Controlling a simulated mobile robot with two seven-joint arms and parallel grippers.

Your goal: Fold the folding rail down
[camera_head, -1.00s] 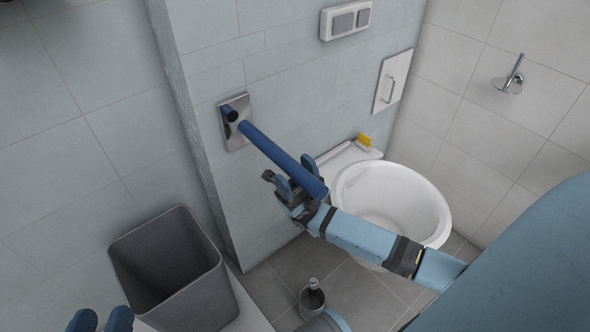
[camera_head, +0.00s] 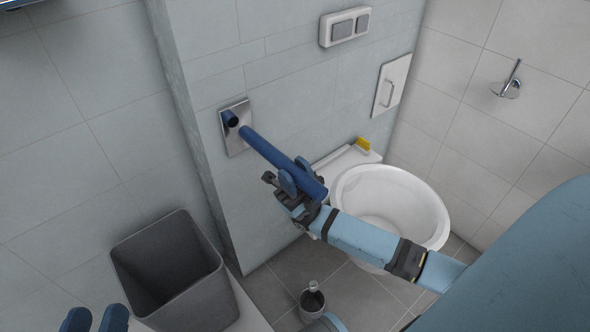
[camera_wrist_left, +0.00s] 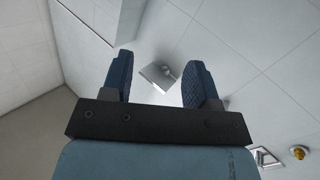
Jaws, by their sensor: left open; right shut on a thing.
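The blue folding rail (camera_head: 272,153) reaches out from a metal plate (camera_head: 238,138) on the tiled wall, beside the toilet (camera_head: 388,208). My right gripper (camera_head: 300,183) is shut on the rail near its free end, with a blue finger on the rail's near side. The other finger is partly hidden. My left gripper (camera_head: 95,320) shows only its fingertips at the bottom left edge of the head view. In the left wrist view my left gripper (camera_wrist_left: 160,85) is open and empty, with its fingers apart.
A grey bin (camera_head: 175,272) stands at the lower left, between my left gripper and the rail. A toilet brush holder (camera_head: 312,300) stands on the floor below the rail. A flush plate (camera_head: 345,26) is on the wall above.

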